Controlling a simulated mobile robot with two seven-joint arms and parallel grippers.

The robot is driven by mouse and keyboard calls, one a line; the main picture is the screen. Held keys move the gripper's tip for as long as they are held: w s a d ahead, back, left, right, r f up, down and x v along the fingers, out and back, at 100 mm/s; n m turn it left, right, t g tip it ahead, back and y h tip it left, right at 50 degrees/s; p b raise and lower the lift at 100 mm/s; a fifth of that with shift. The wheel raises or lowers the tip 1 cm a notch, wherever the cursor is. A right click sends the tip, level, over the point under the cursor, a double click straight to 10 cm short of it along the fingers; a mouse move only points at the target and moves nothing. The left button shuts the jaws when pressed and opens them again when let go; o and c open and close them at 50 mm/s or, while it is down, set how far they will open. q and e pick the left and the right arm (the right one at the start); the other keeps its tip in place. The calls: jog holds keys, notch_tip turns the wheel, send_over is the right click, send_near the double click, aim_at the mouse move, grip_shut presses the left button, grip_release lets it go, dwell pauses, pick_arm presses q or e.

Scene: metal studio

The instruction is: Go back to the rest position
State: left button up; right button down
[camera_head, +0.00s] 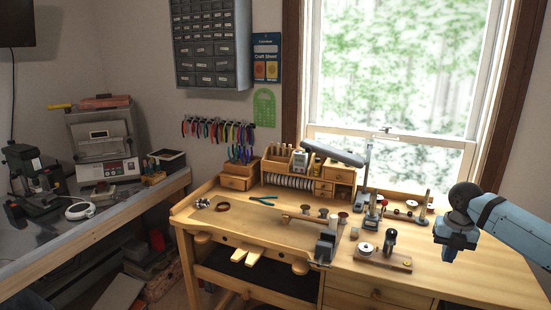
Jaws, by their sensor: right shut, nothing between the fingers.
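My right gripper (452,243) shows at the right of the head view, at the end of a blue arm that comes in from the right edge. It is shut and empty. It is held above the right part of the wooden workbench (490,280), apart from the tools there. My left gripper is not in view.
A wooden stand with small tools (370,262) sits left of my right gripper. A lamp (340,155) and a wooden organizer (325,172) stand at the back. A side bench (60,240) with machines is at left. The window (400,90) is behind.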

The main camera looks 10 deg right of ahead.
jog(key=s+a+f+m+y, duration=0.1)
jog(key=s+a+f+m, duration=0.2)
jog(key=s+a+f, duration=0.4)
jog(key=s+a+f+m+t, duration=0.1)
jog(key=s+a+f+m, duration=0.25)
jog(key=a, duration=0.65)
jog(key=s+a+f+m+y, duration=0.1)
jog(key=s+a+f+m, duration=0.2)
jog(key=s+a+f, duration=0.4)
jog(key=s+r+m+t+h, duration=0.2)
jog(key=s+r+m, duration=0.1)
jog(key=s+m, duration=1.7)
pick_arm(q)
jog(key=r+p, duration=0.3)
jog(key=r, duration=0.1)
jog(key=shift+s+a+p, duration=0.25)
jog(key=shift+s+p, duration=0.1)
pick_arm(e)
jog(key=w+a+f+n+t+y, duration=0.1)
jog(key=w+a+f+t, duration=0.1)
jog(key=a+f+t, duration=0.1)
jog(key=w+a+f+n+t+y, duration=0.1)
jog(key=w+a+f+t+y, duration=0.1)
jog(key=f, duration=0.4)
jog(key=w+a+t, duration=0.1)
jog(key=a+t, duration=0.1)
jog(key=shift+w+f+t, duration=0.3)
jog(key=shift+t, duration=0.1)
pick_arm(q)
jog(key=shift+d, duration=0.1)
